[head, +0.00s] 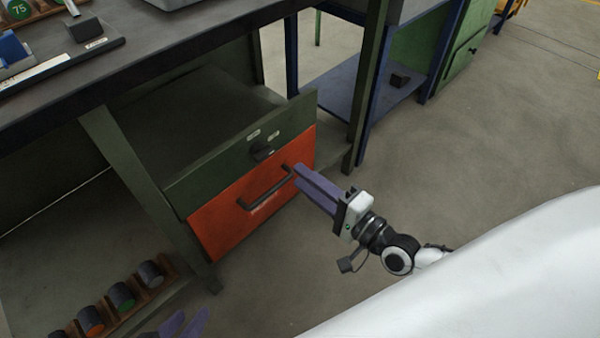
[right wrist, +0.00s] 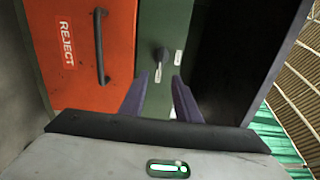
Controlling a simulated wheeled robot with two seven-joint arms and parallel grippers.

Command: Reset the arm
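My right gripper (head: 298,176) is in front of the right part of an orange drawer front (head: 225,222), close to the end of its black bar handle (head: 265,190). In the right wrist view the purple fingers of this gripper (right wrist: 160,78) are apart with nothing between them. They point toward the green panel (right wrist: 165,30) with a small black knob (right wrist: 161,57). The orange front in that view (right wrist: 75,75) carries a REJECT label. My left gripper (head: 184,324) shows only partly at the bottom edge of the head view, with its two purple fingers apart and empty.
A dark table (head: 150,65) stands over the drawer cabinet. A wooden rack (head: 128,318) with several coloured cylinders is at lower left. A green table leg (head: 368,85) and a blue-framed shelf (head: 375,85) stand beyond. The floor at right is clear.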

